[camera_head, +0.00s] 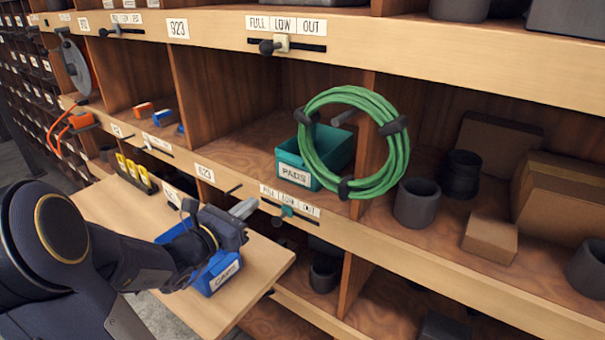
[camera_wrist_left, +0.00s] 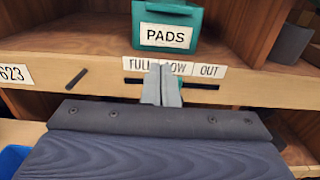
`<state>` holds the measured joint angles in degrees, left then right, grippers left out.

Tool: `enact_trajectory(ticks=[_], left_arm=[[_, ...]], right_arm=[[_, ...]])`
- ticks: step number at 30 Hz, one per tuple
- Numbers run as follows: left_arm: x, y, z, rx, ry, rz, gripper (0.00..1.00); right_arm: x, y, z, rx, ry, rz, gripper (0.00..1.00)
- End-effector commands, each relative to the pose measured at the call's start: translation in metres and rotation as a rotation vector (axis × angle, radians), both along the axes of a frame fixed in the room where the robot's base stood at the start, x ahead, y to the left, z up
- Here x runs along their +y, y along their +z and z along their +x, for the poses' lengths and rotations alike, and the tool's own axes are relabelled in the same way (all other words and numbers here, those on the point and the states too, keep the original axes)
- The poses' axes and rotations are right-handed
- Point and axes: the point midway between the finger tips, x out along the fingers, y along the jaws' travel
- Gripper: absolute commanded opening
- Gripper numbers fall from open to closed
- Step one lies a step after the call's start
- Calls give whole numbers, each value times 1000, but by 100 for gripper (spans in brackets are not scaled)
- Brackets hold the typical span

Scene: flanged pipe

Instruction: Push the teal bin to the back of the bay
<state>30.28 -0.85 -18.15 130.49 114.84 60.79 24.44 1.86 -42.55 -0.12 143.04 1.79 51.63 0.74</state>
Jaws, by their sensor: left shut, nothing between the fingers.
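The teal bin (camera_head: 291,168), labelled PADS, stands in a bay (camera_head: 235,143) of the wooden shelf, near its front edge. A coil of green hose (camera_head: 398,150) hangs in front of the bin's right part and hides some of it. In the left wrist view the teal bin (camera_wrist_left: 167,37) is straight ahead, beyond the shelf lip. My left gripper (camera_head: 244,208) is shut and empty, in front of the shelf and below the bin's level, apart from it. Its closed fingertips (camera_wrist_left: 162,78) show before the FULL LOW OUT label strip. My right gripper is not in view.
A slider with a teal knob (camera_head: 287,211) sits on the lip below the bin. A blue bin (camera_head: 216,272) stands on a wooden board (camera_head: 262,283) under my left gripper. Dark cups (camera_head: 416,202) and cardboard boxes (camera_head: 490,238) fill the right bay. Bare shelf floor lies left of the bin.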

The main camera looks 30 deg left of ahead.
Motion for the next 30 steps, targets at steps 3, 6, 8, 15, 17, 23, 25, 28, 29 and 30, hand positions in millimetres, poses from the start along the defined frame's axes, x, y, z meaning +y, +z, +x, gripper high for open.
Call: enact_trajectory(ticks=[3,6,8,15,17,23,25,28,29,30], left_arm=[[-4,1,19,1,-8,1,0],[-6,1,40,1,-10,1,0],[-7,2,53,2,-11,1,0],[-11,2,102,1,-8,3,0],[-12,2,111,1,-9,3,0],[-13,1,129,0,-8,4,0],[-13,1,132,-1,-6,4,0],[-13,1,133,-1,-6,4,0],[-13,1,133,-1,-6,5,0],[-13,1,133,-1,-6,5,0]], right_arm=[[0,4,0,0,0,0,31],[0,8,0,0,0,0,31],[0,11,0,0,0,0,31],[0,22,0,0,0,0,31],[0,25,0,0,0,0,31],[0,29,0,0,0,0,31],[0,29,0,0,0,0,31],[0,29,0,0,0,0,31],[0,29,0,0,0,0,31],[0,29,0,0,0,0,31]])
